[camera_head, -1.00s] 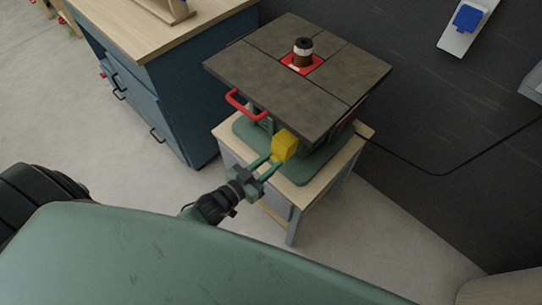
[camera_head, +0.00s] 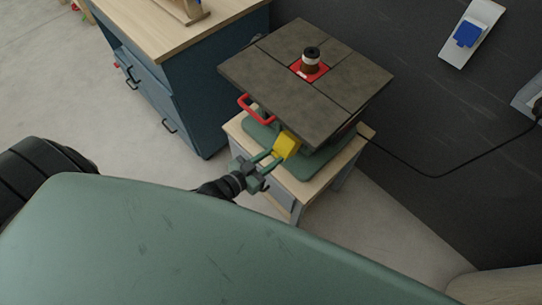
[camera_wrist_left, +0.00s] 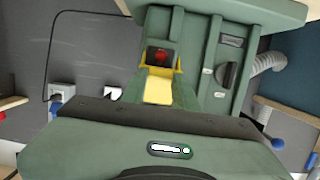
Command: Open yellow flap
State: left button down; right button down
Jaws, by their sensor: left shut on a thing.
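The yellow flap (camera_head: 286,146) is on the front of the green machine, just under its dark square top (camera_head: 305,85). My left gripper (camera_head: 272,161) reaches it from the lower left, with its green fingers at the flap, and is shut on it. In the left wrist view the yellow flap (camera_wrist_left: 158,90) is swung out and down from a dark box. A red button (camera_wrist_left: 160,57) shows inside that box, between yellow side edges. The fingertips' contact is hard to make out there. My right gripper is not in view.
The machine stands on a small wooden-topped stand (camera_head: 310,190). A red handle (camera_head: 256,110) sticks out left of the flap. A blue cabinet (camera_head: 190,75) stands to the left. A dark wall with a cable is at the right. Bare floor lies in front.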

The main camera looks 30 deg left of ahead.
pick_arm(q)
jog(key=shift+w+r, duration=0.4)
jog(key=shift+r, duration=0.2)
jog(key=c, duration=1.1)
grip_release()
jog(key=shift+c, duration=0.2)
jog(key=shift+o, duration=0.3)
jog(key=shift+s+d+f, duration=0.1)
jog(key=shift+f, duration=0.15)
jog(key=shift+s, duration=0.4)
jog(key=b+v, duration=0.1)
jog(key=v, duration=0.6)
